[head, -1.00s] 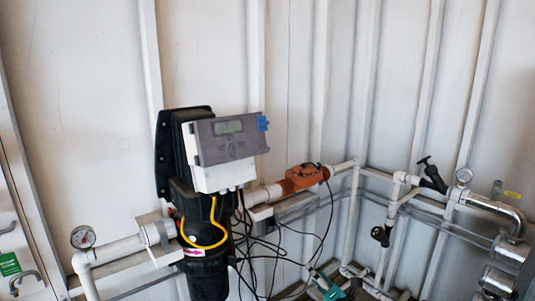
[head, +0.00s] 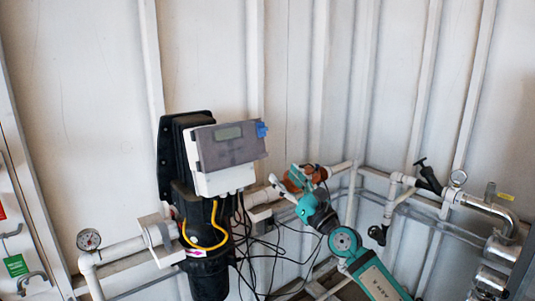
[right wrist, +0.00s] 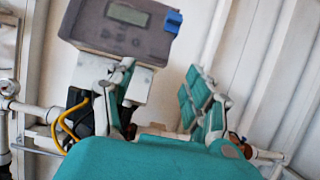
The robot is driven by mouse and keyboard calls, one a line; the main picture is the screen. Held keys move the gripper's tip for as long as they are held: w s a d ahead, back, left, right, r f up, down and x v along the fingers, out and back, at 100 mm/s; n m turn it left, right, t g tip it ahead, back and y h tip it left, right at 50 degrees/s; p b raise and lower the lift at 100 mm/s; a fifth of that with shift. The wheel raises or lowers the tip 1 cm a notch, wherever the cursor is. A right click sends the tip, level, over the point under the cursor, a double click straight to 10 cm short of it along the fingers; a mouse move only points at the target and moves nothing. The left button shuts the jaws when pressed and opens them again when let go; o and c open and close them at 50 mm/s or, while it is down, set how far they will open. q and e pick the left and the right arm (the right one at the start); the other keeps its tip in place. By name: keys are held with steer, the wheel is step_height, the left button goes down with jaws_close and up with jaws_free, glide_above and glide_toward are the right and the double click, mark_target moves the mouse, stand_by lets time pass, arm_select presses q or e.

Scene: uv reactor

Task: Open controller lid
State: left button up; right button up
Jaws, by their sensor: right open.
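The controller is a white box (head: 222,184) with a grey see-through lid (head: 228,151) that looks shut over its front. A blue latch (head: 261,130) sits at the lid's upper right corner. The right wrist view shows the lid (right wrist: 112,38) at the top, with the blue latch (right wrist: 173,19) on its right. My right gripper (head: 285,178) is open and empty, below and to the right of the controller, apart from the lid. Its two fingers (right wrist: 160,90) spread wide in the right wrist view. My left gripper is out of view.
The controller stands on a black reactor body (head: 205,265) with a yellow hose (head: 207,246). Behind my right gripper run white pipes, an orange fitting (head: 318,171) and loose black cables (head: 262,250). A gauge (head: 89,239) is at left. Space above and right of the lid is clear.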

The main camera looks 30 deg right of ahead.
mark_target(265, 156)
steer(key=x, duration=0.8)
steer(key=shift+w, duration=0.4)
jaws_close()
